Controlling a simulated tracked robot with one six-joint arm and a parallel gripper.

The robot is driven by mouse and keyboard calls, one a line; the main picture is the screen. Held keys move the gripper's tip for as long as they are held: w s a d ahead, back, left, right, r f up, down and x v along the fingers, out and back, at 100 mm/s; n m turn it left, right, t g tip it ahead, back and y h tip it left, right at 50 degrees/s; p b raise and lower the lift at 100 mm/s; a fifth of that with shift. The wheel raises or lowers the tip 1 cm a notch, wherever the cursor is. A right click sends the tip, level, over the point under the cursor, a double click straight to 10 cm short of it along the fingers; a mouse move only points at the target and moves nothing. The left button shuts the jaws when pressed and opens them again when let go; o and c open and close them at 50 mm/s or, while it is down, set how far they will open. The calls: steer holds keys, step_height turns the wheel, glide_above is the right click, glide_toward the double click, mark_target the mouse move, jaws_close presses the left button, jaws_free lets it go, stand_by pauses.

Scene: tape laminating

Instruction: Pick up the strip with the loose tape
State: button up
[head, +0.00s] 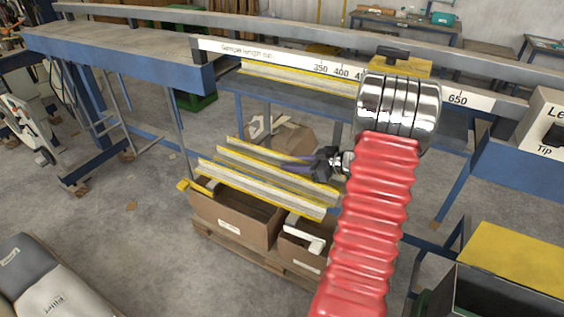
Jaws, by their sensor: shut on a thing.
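Several long pale strips with yellow edges lie side by side above the cardboard boxes; the front strip (262,190) shows most clearly. My gripper (284,161), with a black body and bluish fingers, reaches in from the right at the back strip (250,150). It appears shut on that strip, but the contact is small and partly hidden. I cannot tell which strip has loose tape. My red ribbed arm sleeve hides the strips' right side.
Open cardboard boxes (232,218) stand on a pallet below the strips. A blue bench with a length ruler (275,58) runs behind, with another yellow-edged strip (300,76) along it. A yellow-topped box (510,255) is at lower right.

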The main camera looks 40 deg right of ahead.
steer(key=shift+r, duration=0.1)
steer(key=shift+r, duration=0.85)
steer(key=shift+s+r, duration=0.1)
steer(key=shift+r, duration=0.8)
steer(key=s+d, duration=0.3)
steer(key=s, duration=0.5)
steer(key=s+d, duration=0.3)
steer(key=s, duration=0.5)
steer(key=shift+s+d, duration=0.15)
steer(key=shift+s, duration=0.2)
steer(key=shift+f, duration=0.1)
